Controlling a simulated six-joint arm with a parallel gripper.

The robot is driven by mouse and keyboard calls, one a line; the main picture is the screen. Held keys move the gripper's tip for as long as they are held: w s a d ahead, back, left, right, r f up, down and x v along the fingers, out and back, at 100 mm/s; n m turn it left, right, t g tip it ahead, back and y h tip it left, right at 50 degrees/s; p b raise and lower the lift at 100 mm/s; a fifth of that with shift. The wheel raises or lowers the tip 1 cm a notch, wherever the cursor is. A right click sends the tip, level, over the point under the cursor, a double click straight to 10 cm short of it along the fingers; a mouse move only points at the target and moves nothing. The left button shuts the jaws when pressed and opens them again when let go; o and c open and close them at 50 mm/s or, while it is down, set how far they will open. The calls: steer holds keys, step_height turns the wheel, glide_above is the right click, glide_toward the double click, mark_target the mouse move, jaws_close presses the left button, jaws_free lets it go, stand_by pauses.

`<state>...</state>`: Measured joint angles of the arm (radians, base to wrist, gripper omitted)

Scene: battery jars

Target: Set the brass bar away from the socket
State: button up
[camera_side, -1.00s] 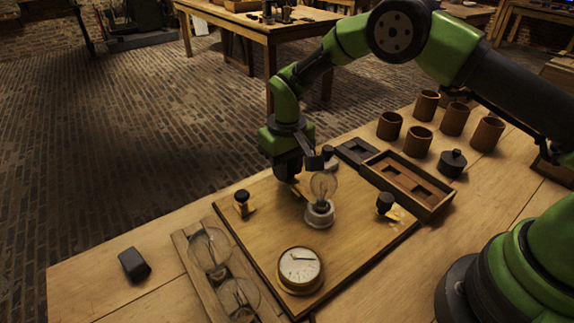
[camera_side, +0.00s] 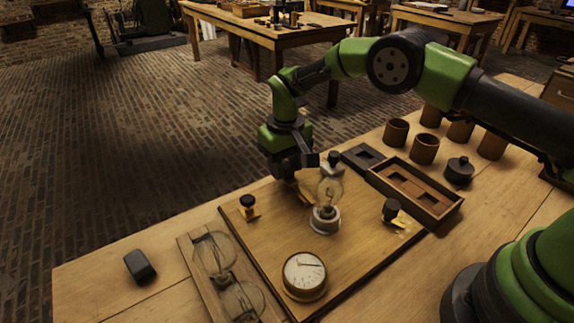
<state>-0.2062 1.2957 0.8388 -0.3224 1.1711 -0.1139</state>
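A brass-coloured strip, which looks like the brass bar (camera_side: 304,193), lies near the far edge of the wooden board (camera_side: 272,238). It is partly hidden under my gripper (camera_side: 291,178). My gripper is low over that edge, left of and behind the pale socket (camera_side: 324,220). A clear glass bulb (camera_side: 330,190) stands upright in the socket and appears unlit. The fingertips are small and dark, so I cannot tell whether they are open or touch the bar.
Black-knobbed brass terminals stand at left (camera_side: 248,203) and right (camera_side: 391,210); another black knob (camera_side: 334,158) is behind the bulb. A dial gauge (camera_side: 304,275) sits in front. A divided tray (camera_side: 415,188) and several brown jars (camera_side: 425,148) are at right.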

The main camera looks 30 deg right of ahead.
steer(key=shift+o, duration=0.7)
step_height(320, 180, up, 10)
steer(key=shift+s+f, duration=0.1)
steer(key=s+d+r+m+t+y, duration=0.1)
steer(key=s+d+r+t, duration=0.1)
steer(key=s+r, duration=0.55)
steer(key=s+d+r+m+t+y, duration=0.15)
steer(key=s+r, duration=0.35)
steer(key=r, duration=0.6)
steer(key=s+d+t, duration=0.1)
steer(key=s+t, duration=0.1)
steer(key=s, duration=0.6)
steer(key=s+d+f+m+t, duration=0.1)
steer(key=s, duration=0.7)
steer(key=shift+d+f+t, duration=0.25)
steer(key=shift+d+t, duration=0.1)
steer(key=shift+d, duration=0.05)
